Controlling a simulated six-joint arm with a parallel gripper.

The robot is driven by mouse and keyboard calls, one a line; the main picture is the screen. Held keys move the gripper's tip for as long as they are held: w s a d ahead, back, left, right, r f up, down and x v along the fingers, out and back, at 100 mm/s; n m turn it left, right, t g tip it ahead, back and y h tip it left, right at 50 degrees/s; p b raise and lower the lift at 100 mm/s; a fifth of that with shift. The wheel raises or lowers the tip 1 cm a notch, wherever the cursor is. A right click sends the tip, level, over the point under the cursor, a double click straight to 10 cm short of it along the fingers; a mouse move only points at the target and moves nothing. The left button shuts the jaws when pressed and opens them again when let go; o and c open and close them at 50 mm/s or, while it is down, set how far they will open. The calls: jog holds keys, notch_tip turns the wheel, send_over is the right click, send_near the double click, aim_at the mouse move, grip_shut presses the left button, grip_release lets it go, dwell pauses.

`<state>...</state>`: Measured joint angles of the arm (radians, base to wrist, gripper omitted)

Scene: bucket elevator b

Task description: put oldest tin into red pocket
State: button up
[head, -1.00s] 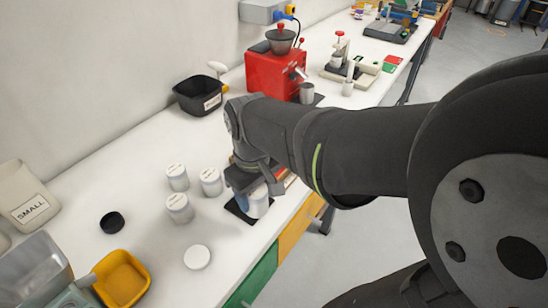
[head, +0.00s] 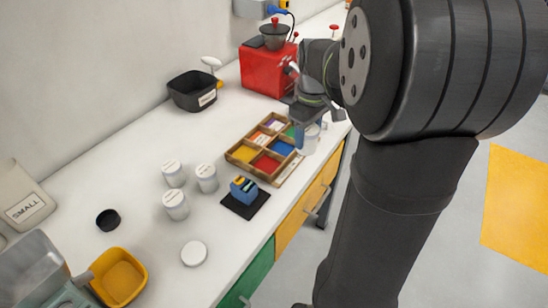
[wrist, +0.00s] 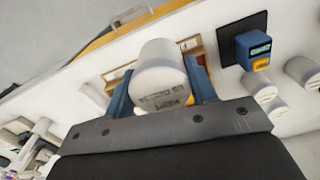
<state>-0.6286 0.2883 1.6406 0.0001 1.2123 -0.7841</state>
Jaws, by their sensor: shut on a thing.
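My gripper (head: 308,122) is shut on a white tin (head: 311,141), held at the right side of the sectioned wooden tray (head: 284,178). In the wrist view, the tin (wrist: 158,65) sits between the blue fingers (wrist: 160,95), its dark print too small to read, and covers part of the tray. The red pocket (head: 266,164) is at the tray's near side, left of my gripper, and looks empty. It lies between the yellow pocket (head: 245,153) and blue pocket (head: 283,148). Three other white tins (head: 173,173) (head: 207,178) (head: 176,205) stand left of the tray.
A blue device (head: 243,190) stands on a black mat (head: 259,203) near the tray. A white disc (head: 194,253), a black disc (head: 108,219) and a yellow bin (head: 121,277) are nearer. A black bin (head: 194,91) and red machine (head: 267,70) stand behind.

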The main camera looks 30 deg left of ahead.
jog(key=s+a+f, duration=0.1)
jog(key=a+f, duration=0.1)
jog(key=a, duration=0.1)
jog(key=s+a+f, duration=0.1)
jog(key=a+f, duration=0.1)
jog(key=a, duration=0.2)
jog(key=s+a+f, duration=0.1)
jog(key=a+f, duration=0.1)
jog(key=a, duration=0.2)
jog(key=shift+f, duration=2.45)
jog(key=o, duration=1)
jog(key=shift+f, duration=0.15)
jog(key=shift+o, duration=0.2)
notch_tip(320, 180, up, 12)
jog(key=shift+r, duration=0.2)
jog(key=shift+f, duration=0.1)
jog(key=shift+f, duration=4.25)
jog(key=shift+f, duration=0.1)
